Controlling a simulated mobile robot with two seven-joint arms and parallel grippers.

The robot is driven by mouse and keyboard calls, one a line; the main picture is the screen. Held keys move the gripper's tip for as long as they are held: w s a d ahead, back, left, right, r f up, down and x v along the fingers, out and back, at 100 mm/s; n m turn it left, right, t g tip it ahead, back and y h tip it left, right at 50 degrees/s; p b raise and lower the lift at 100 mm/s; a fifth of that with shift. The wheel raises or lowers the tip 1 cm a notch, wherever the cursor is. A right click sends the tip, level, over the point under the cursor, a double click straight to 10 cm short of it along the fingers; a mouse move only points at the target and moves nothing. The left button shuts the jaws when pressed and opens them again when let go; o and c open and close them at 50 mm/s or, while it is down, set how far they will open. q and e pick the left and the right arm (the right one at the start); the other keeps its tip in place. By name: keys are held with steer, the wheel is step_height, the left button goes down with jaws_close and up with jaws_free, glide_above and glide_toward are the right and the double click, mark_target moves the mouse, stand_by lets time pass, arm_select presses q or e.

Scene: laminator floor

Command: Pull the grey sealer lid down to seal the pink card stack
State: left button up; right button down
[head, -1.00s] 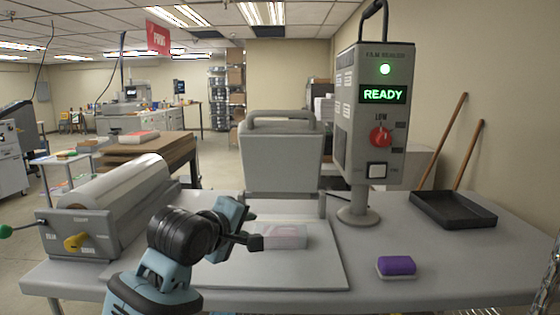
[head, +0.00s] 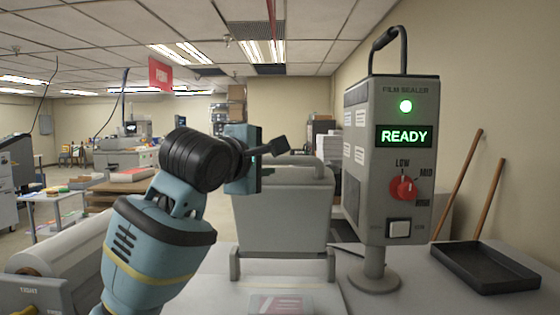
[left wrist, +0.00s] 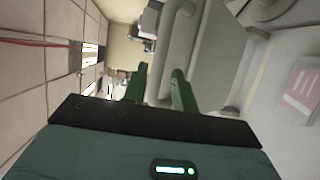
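The grey sealer lid (head: 283,218) stands raised, upright at the back of the table. Its bar handle (head: 305,162) at the top is partly hidden by my left gripper (head: 284,146), which is up at handle height. My right gripper is not in view.
The film sealer control box (head: 398,150), with a green READY display, stands on a post right of the lid. A black tray (head: 488,268) is at the right. A film roll unit (head: 50,270) is at the lower left.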

mark_target(278, 160)
arm_select(q)
steer(key=shift+x, duration=3.6)
jaws_close()
